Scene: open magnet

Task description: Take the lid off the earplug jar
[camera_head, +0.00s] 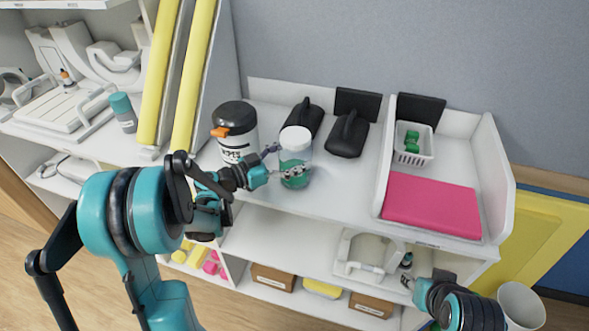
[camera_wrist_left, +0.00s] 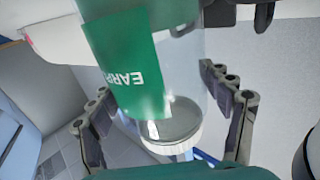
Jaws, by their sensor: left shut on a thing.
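The earplug jar (camera_head: 295,160) is clear with a green label and stands on the white counter. Its white lid (camera_head: 296,138) is on top. In the left wrist view the jar (camera_wrist_left: 135,65) appears upside down with its lettering inverted, and a white rim (camera_wrist_left: 172,135) shows at its lower end. My left gripper (camera_head: 288,173) reaches in from the left and is shut on the jar's body, below the lid; its fingers (camera_wrist_left: 165,108) flank the jar in the wrist view. My right gripper (camera_head: 415,283) is low at the right, small and partly hidden, so its opening is unclear.
A white canister (camera_head: 237,148) with a black top stands left of the jar. A tray with a pink pad (camera_head: 432,205) and a white basket (camera_head: 413,145) lies right. A shelf with boxes (camera_head: 272,277) runs below.

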